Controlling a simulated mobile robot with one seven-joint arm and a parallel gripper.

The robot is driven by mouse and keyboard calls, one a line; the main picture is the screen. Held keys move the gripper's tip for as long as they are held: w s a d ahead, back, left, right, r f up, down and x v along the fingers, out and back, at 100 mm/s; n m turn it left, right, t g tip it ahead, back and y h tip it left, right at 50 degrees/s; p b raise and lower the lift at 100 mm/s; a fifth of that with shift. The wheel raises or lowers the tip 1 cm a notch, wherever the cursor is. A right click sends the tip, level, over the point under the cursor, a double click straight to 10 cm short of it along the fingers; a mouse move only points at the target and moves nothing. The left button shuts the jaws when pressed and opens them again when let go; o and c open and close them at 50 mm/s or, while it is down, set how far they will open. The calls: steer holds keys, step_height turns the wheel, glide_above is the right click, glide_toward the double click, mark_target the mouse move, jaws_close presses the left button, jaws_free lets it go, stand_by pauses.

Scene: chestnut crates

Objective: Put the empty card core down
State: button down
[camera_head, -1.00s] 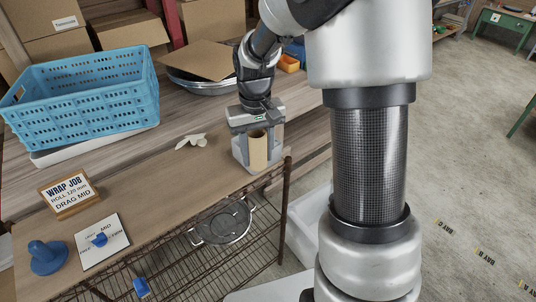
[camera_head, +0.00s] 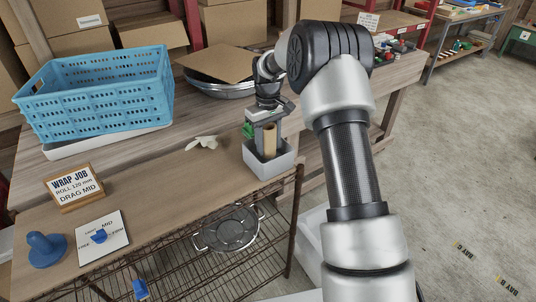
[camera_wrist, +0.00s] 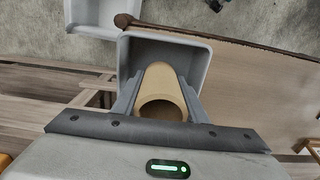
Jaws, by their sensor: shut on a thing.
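The card core (camera_head: 269,138) is a tan, open-ended tube. It also shows in the wrist view (camera_wrist: 161,78), where I look into its near hollow end. My gripper (camera_head: 266,146) points down and is shut on the core, with one finger on each side in the wrist view (camera_wrist: 162,100). A light grey open bin (camera_head: 270,172) stands at the bench's front right corner, its rim also in the wrist view (camera_wrist: 200,47). The core's lower end is over or inside the bin. Whether it touches the bin floor is hidden.
A blue crate (camera_head: 100,100) sits on a white tray at the back left. A pale glove-like item (camera_head: 204,142) lies left of the bin. Mid-bench is clear.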

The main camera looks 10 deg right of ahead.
mark_target(268, 154)
steer(key=shift+f, duration=2.3)
steer(key=c, duration=1.1)
jaws_free()
steer(key=shift+r, duration=0.1)
